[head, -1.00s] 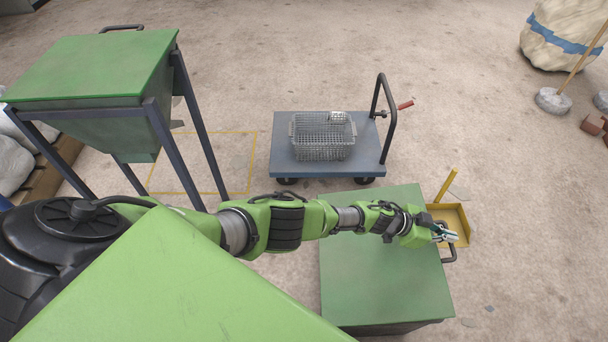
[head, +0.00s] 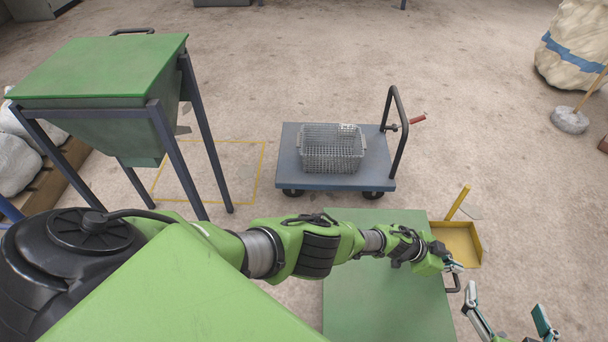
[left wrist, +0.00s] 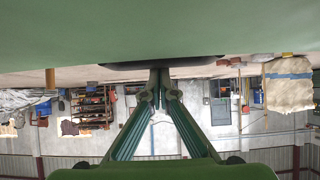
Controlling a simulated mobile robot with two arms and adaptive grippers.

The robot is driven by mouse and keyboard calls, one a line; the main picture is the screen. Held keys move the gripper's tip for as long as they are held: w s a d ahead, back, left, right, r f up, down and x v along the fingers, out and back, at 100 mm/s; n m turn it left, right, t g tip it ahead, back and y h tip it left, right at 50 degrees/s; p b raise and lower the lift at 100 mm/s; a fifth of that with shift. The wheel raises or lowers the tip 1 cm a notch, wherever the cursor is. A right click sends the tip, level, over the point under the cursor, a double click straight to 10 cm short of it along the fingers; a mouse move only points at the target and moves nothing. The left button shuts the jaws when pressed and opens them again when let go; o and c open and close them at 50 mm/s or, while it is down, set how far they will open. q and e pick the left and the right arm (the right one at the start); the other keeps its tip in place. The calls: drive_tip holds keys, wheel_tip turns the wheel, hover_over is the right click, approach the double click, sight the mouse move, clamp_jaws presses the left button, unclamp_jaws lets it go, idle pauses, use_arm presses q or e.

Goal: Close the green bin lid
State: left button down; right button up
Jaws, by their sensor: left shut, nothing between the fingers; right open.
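A green bin's flat lid (head: 385,300) lies below my left arm in the head view, with a dark bar handle (head: 453,284) on its right edge. The lid looks level; I cannot tell whether any gap is left under it. My left gripper (head: 455,266) is shut and empty at the lid's right edge, close to the handle; contact is unclear. In the left wrist view the shut fingers (left wrist: 160,76) point at a dark bar below a broad green surface (left wrist: 160,30). My right gripper (head: 508,306) is open and empty at the lower right, beside the bin.
A green hopper (head: 100,75) with a flat lid stands on blue legs at left. A blue cart (head: 290,175) carrying a wire basket (head: 333,150) stands behind the bin. A yellow dustpan (head: 466,243) lies beyond my left gripper. The floor at right is mostly clear.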

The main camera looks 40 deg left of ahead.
use_arm(q)
drive_tip(key=shift+a, duration=0.1)
idle(0.6)
drive_tip(key=shift+v, duration=5.95)
